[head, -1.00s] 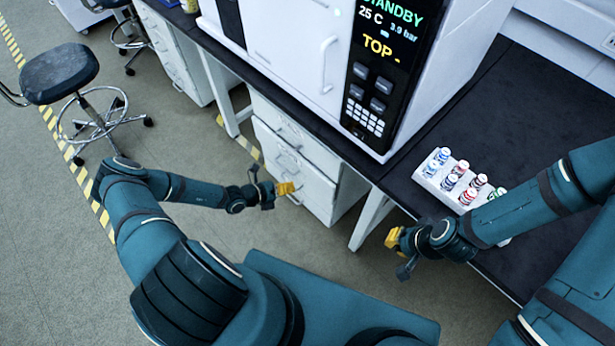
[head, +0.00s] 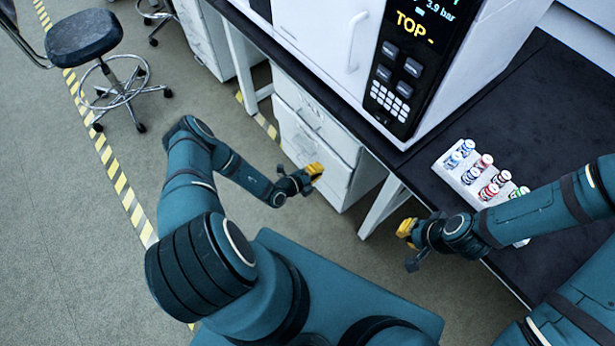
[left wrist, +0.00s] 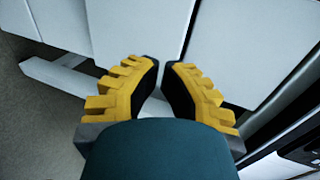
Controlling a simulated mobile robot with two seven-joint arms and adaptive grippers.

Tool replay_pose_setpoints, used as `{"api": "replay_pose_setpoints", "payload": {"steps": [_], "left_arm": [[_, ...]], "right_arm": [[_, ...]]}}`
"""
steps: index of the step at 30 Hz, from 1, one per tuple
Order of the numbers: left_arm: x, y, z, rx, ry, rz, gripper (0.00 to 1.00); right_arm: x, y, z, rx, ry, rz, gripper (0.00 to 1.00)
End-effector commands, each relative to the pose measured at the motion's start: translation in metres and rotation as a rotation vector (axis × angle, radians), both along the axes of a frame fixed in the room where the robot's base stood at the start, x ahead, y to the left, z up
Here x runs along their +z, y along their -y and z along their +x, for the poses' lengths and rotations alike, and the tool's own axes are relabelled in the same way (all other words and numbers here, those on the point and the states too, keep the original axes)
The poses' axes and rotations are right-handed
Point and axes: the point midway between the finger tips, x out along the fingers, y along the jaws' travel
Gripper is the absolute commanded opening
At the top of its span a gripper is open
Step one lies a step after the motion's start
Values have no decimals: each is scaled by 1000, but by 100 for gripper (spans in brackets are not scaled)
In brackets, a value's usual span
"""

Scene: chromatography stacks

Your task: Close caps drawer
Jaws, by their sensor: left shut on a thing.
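The white drawer cabinet (head: 345,190) stands under the bench. Its lower drawer front (head: 297,135) is partly covered by my left gripper (head: 316,171), whose yellow fingers are against it. The left wrist view shows the gripper's fingertips (left wrist: 162,65) close together before white panels (left wrist: 240,45). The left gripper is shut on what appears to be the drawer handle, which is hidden. I cannot tell how far the drawer stands out. My right gripper (head: 405,232) is beside the bench's front edge, with nothing visible in it; its opening is too small to judge.
A white rack (head: 470,190) of several capped vials stands on the dark bench top (head: 545,120). A chromatography unit (head: 330,40) stands behind. A white bench leg (head: 383,208) is right of the cabinet. A stool (head: 88,38) is far left; floor between is clear.

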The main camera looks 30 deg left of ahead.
Motion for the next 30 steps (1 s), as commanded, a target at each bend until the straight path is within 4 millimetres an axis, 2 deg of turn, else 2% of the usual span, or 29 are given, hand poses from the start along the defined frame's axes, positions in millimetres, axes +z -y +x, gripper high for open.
{"api": "replay_pose_setpoints", "payload": {"steps": [2,6,12,30], "left_arm": [[-7,7,14,-4,2,1,0],[-6,15,34,-3,2,0,0],[-5,21,49,-3,1,1,0],[-5,22,52,0,2,-1,0]], "right_arm": [[-6,0,1,-1,2,0,0],[-9,0,2,-1,4,0,0],[-11,0,2,-1,6,-1,0],[-13,0,3,-1,6,-1,0]]}}
